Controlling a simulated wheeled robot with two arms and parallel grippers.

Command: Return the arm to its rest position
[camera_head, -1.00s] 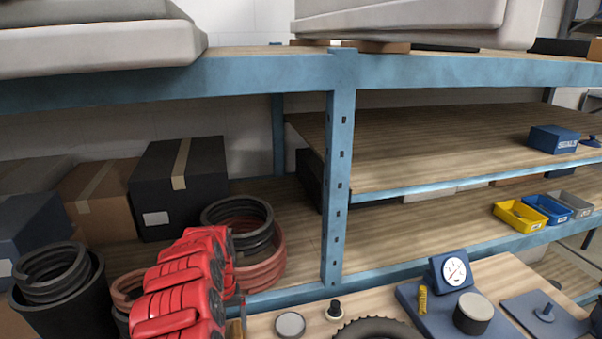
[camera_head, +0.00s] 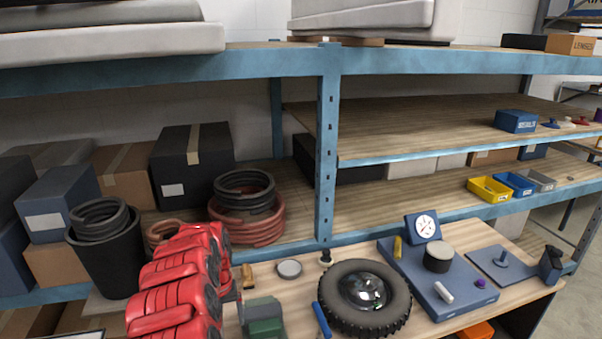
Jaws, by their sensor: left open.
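My left arm (camera_head: 178,285), red and segmented, rises from the bottom edge left of centre, in front of the lower shelf and the bench's left end. Its far end bends over near the coiled hoses. My left gripper (camera_head: 236,292) is at this end, small and partly hidden behind the red links. It is open, with nothing seen held in it. My right arm and gripper are out of view.
A wooden bench (camera_head: 510,298) holds a black wheel (camera_head: 365,297), a blue fixture plate (camera_head: 405,280) with a dial gauge, and a grey disc (camera_head: 289,269). Behind stands a blue rack (camera_head: 327,150) with boxes, hoses (camera_head: 246,205) and bins. Its middle shelf is mostly bare.

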